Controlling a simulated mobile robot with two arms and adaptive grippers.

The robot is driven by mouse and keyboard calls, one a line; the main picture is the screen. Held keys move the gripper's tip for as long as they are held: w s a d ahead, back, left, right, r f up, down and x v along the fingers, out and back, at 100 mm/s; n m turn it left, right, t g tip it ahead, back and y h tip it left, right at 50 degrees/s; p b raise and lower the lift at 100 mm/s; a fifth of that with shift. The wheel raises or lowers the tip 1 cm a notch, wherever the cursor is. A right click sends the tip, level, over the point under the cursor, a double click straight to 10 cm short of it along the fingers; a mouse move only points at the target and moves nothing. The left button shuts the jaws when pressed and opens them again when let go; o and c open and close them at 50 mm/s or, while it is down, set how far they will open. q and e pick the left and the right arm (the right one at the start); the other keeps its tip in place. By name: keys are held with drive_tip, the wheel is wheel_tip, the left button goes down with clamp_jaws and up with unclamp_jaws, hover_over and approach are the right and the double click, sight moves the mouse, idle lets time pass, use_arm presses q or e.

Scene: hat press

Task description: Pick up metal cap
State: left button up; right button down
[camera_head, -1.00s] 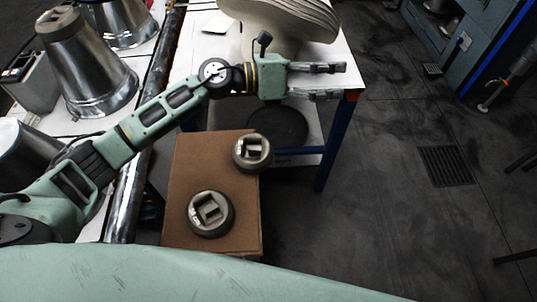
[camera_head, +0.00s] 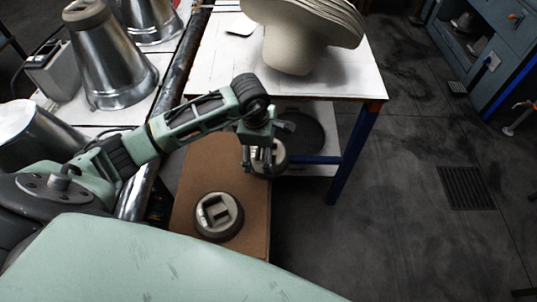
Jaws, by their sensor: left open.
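Two round metal caps with dark rims and pale recessed tops are on a brown cardboard box. The near cap (camera_head: 217,215) lies in full view. The far cap (camera_head: 278,163), at the box's far right edge, is partly hidden behind my left gripper (camera_head: 262,168). This gripper is open and points down, its fingers over the far cap. I cannot tell whether the fingers touch it. My right gripper is not in view.
A white table (camera_head: 335,82) with a blue leg stands behind the box and carries stacked pale hat shapes (camera_head: 295,45). Metal cones (camera_head: 110,65) stand on the left bench. The dark floor at right is mostly free.

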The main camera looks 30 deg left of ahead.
use_arm(q)
drive_tip(key=shift+w+f+p, duration=0.2)
drive_tip(key=shift+w+f, duration=0.05)
drive_tip(key=shift+f, duration=0.7)
drive_tip(key=shift+w+f+p, duration=0.15)
drive_tip(key=shift+w+f, duration=0.05)
drive_tip(key=shift+f, duration=0.7)
drive_tip(key=shift+s, duration=0.35)
drive_tip(key=c, duration=1.8)
drive_tip(key=shift+w, duration=0.1)
clamp_jaws()
drive_tip(key=shift+w, duration=0.2)
